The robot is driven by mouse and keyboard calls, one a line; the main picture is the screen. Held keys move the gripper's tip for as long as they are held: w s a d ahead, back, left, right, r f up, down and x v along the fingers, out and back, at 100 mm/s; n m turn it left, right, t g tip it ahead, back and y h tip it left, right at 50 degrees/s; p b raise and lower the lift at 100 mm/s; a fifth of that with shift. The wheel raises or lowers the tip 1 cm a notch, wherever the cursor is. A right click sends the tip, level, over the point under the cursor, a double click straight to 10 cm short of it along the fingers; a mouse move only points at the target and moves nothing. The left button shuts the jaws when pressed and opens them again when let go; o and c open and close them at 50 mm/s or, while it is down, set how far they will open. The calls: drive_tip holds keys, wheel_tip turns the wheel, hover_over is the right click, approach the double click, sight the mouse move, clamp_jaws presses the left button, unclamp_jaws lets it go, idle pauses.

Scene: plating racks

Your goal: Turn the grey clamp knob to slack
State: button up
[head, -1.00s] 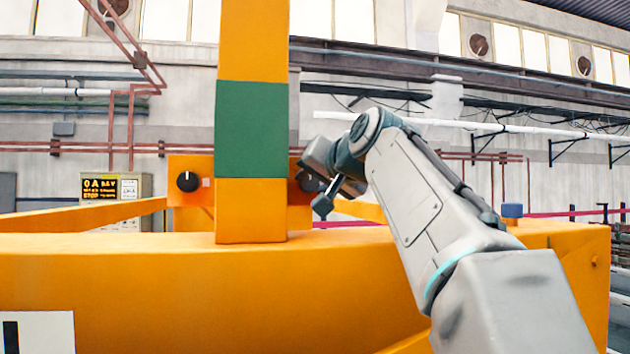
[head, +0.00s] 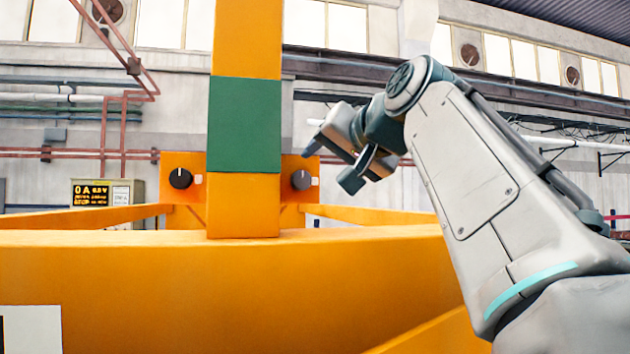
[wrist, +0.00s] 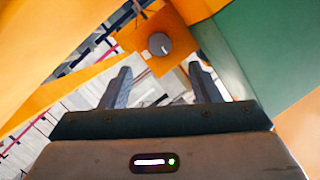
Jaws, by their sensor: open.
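The grey clamp knob (head: 301,180) sits on an orange plate just right of the orange-and-green post in the head view. A black knob (head: 180,178) sits on the plate left of the post.
The post (head: 245,125) rises close to the grey knob. A thick orange beam (head: 230,290) runs across the front. A display box (head: 105,195) stands behind at left. Open air lies around my gripper on the right.

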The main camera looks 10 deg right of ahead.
drive_tip(key=v, duration=0.4)
drive_tip(key=shift+s+d+r, duration=0.1)
drive_tip(key=shift+s, duration=0.2)
idle(0.4)
